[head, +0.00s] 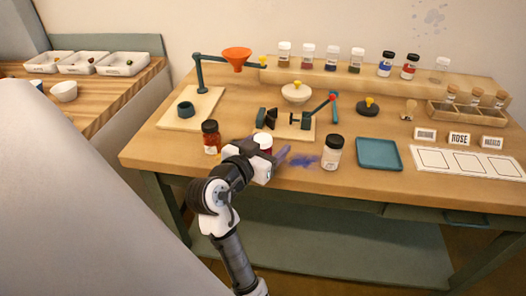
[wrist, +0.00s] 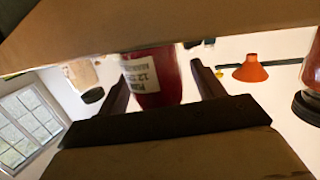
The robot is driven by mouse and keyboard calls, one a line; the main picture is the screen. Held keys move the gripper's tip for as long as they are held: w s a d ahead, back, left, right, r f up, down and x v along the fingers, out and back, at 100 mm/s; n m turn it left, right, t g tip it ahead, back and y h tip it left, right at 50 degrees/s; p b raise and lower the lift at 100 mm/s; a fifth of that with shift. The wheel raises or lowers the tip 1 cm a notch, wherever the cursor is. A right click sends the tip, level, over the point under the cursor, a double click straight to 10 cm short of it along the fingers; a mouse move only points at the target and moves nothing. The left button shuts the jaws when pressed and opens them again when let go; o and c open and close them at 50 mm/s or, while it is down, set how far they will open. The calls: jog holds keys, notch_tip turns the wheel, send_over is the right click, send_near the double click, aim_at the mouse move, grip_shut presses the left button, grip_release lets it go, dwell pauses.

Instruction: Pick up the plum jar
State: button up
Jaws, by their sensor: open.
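The plum jar, dark purplish red with a white label, shows upside down in the wrist view (wrist: 150,78), between my two dark fingers. In the head view a small part of the jar (head: 264,141) shows just behind my gripper (head: 272,160), which hides most of it. In the wrist view my gripper (wrist: 160,77) is open, with one finger on each side of the jar. I cannot tell whether either finger touches it. The jar appears to stand on the table.
An orange-red jar with a dark lid (head: 211,137) stands to the left. A teal tray (head: 378,154) lies further right.

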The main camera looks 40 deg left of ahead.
jog(key=shift+c, duration=0.2)
jog(key=c, duration=1.1)
jog(key=shift+r, duration=0.1)
